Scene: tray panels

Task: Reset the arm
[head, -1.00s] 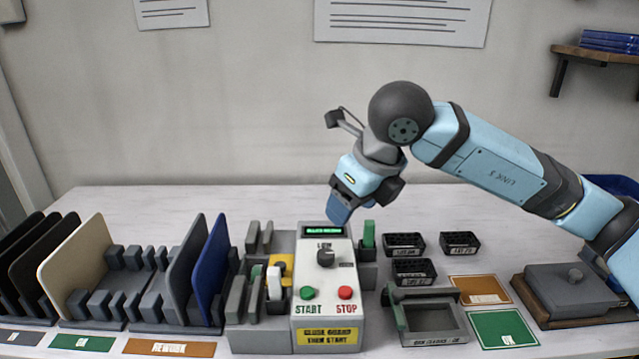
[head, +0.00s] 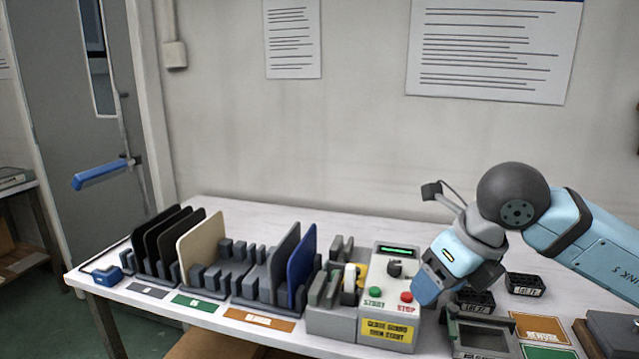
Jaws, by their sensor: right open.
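My right arm comes in from the right in the head view, light blue with a dark grey round joint. Its gripper (head: 428,286) points down and to the left, open, at the right side of the control box (head: 385,309), covering part of the box's right edge. I see nothing held in it. Whether it touches the box I cannot tell. The box has a lit green display, a dark knob, a green START button (head: 376,292) and a red STOP button (head: 406,297). My left gripper is not in view.
Racks with black, cream (head: 201,240), grey and blue panels (head: 301,266) stand left of the box. Small black bins (head: 525,284) and a grey fixture (head: 484,338) are at its right. A small blue item (head: 102,273) lies at the table's left end. The table's back strip is clear.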

